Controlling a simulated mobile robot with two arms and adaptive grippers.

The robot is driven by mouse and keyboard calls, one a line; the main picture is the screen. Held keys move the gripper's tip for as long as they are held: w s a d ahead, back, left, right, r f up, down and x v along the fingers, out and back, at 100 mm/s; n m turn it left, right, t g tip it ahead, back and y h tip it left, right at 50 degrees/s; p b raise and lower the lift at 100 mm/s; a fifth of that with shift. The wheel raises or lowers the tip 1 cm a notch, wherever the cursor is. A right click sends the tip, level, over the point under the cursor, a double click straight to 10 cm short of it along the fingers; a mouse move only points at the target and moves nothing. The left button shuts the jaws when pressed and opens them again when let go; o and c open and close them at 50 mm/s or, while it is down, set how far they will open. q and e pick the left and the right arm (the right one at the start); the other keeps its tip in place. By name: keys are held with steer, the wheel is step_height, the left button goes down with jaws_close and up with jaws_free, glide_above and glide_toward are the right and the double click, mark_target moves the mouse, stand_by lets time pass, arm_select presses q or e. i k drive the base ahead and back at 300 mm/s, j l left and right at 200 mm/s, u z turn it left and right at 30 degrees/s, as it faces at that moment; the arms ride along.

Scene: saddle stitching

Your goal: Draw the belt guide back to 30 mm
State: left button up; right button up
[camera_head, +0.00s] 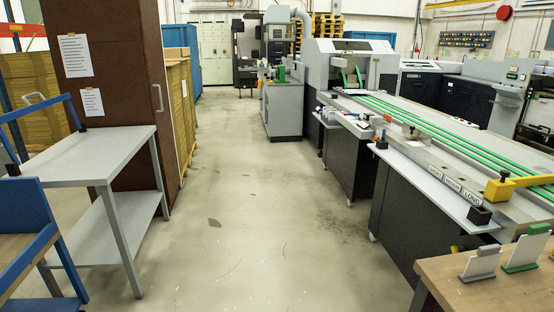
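A long saddle-stitching machine (425,150) runs along the right side, with green belts (420,121) along its top. A yellow bar with a black knob (504,188) sits across the near end of the belts. It may be the belt guide, but I cannot tell for sure. A black block (480,214) lies below it on the light front ledge. Small labels (453,184) run along the machine's edge, the nearest reading LONG. No 30 mm mark is legible. Neither of my grippers is in view.
A grey two-shelf table (85,158) and a blue cart (25,245) stand at the left, near a brown cabinet (115,80). A wooden bench (490,290) with small holders fills the near right corner. The grey floor aisle (250,210) between is clear.

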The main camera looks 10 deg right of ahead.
mark_target(411, 133)
steer(key=i+z, duration=0.2)
steer(key=i, duration=0.75)
steer(key=i+j+z, duration=0.15)
steer(key=i, duration=0.75)
